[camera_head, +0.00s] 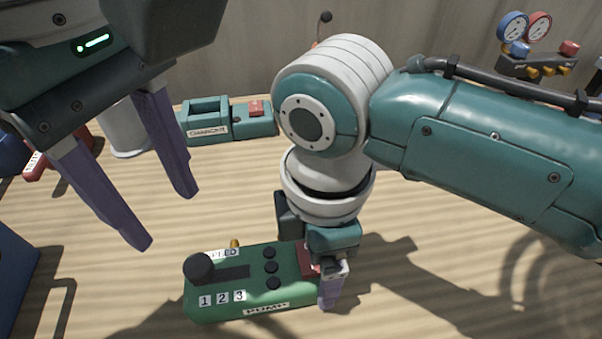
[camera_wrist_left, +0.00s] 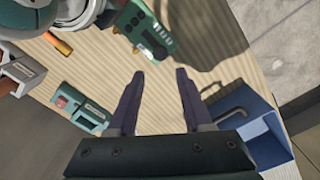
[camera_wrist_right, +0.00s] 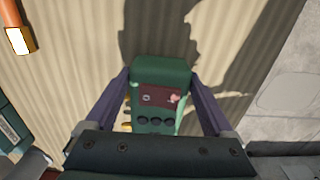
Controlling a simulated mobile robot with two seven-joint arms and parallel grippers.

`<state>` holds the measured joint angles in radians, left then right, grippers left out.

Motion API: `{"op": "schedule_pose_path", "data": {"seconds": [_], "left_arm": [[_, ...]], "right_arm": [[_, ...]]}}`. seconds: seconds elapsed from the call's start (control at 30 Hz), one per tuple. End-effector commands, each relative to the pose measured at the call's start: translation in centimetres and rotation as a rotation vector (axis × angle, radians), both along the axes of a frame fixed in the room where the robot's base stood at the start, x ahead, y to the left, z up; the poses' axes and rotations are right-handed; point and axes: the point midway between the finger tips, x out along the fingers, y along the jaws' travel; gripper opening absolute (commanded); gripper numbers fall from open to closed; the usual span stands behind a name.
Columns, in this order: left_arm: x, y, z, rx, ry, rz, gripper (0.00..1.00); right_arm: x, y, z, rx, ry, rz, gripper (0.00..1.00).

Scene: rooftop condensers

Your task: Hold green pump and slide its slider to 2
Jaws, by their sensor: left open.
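The green pump (camera_head: 290,312) lies on the wooden table, its labels 1, 2 and 3 along the front left. Its black slider knob (camera_head: 198,267) stands at the slot's left end, by label 1. My right gripper (camera_head: 326,285) is at the pump's right end, one finger down its front side; the far finger is hidden. In the right wrist view the pump (camera_wrist_right: 160,72) fills the space between both fingers. My left gripper (camera_head: 170,220) is open and empty, above and left of the knob. The left wrist view shows the pump (camera_wrist_left: 143,28) beyond its fingertips.
A teal charger box (camera_head: 205,131) stands behind the pump, with a white cylinder (camera_head: 125,130) to its left. A blue bin (camera_head: 12,275) is at the left edge. Gauges with a valve block (camera_head: 530,66) stand back right. The table right of the pump is clear.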

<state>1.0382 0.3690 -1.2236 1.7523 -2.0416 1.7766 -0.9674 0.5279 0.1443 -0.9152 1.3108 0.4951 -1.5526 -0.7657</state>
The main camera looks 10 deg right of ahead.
Motion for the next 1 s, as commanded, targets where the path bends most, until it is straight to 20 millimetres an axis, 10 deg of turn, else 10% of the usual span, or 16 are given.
{"op": "schedule_pose_path", "data": {"seconds": [0.6, 1.0], "left_arm": [[0.0, 0.0, 0.01, 0.0, 0.0, 0.0, 0.5], [-0.09, -0.07, 0.08, -0.006, 0.007, -0.002, 0.66]], "right_arm": [[0.02, -0.01, 0.05, 0.0, 0.0, 0.0, 0.01], [0.03, 0.0, 0.07, 0.0, -0.001, 0.0, 0.0]]}}
